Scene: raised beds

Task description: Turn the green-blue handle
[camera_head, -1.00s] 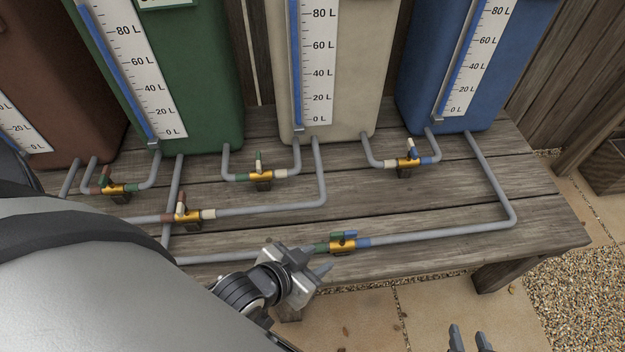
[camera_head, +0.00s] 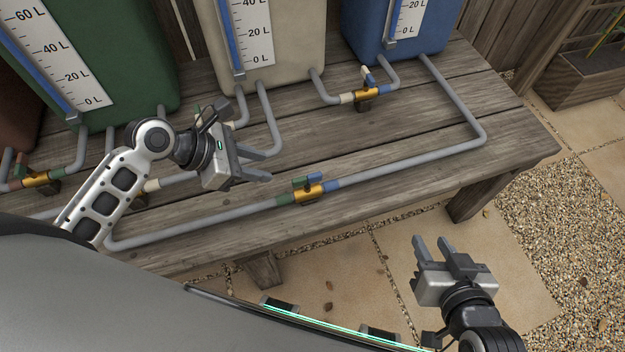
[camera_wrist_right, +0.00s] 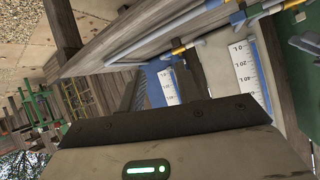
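The green-blue handle (camera_head: 308,180) sits on a brass valve (camera_head: 309,194) in the front pipe, in the head view. The handle lies roughly along the pipe, with its green part to the left and its blue part to the right. My left gripper (camera_head: 271,167) is open and empty, up and left of the handle, fingers pointing right toward it and apart from it. My right gripper (camera_head: 430,240) is open and empty, beyond the bench's front edge, right of and lower in the picture than the handle.
The wooden bench (camera_head: 390,185) carries green (camera_head: 130,60), cream (camera_head: 295,45) and blue (camera_head: 360,30) tanks. Grey pipes (camera_head: 430,152) run low over it. Another valve (camera_head: 367,94) stands behind; one (camera_head: 40,179) is at the left. The paving (camera_head: 340,285) in front is open.

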